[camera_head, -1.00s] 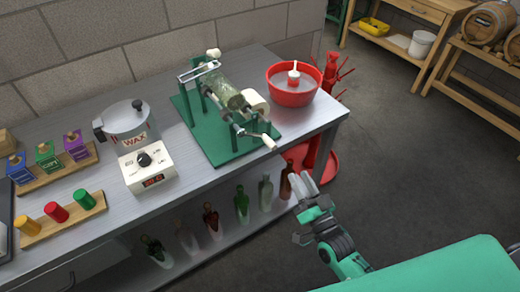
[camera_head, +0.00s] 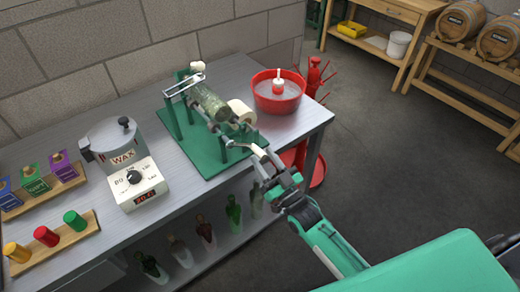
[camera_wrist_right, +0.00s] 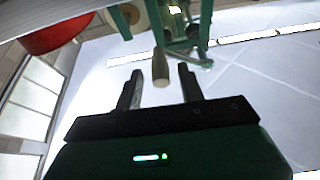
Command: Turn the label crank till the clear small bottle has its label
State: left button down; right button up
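The clear small bottle (camera_head: 211,102) lies on its side in the green label machine (camera_head: 208,160) on the steel bench. No label shows on the side of the bottle I see. A cream label roll (camera_head: 241,112) sits beside it. The label crank's pale handle (camera_head: 258,150) points out over the bench's front edge. My right gripper (camera_head: 266,166) is at this handle. In the right wrist view, its fingers (camera_wrist_right: 160,88) stand apart, and the handle (camera_wrist_right: 160,68) reaches in between their tips with gaps on both sides. My left gripper is not in view.
A red tub (camera_head: 277,98) stands right of the machine, and a wax pot (camera_head: 117,143) stands left. Coloured boxes and capsules sit on wooden racks at the far left. Bottles stand on the shelf below. The floor to the right is open.

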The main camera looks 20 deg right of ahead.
jog(key=shift+x, duration=1.4)
grip_shut()
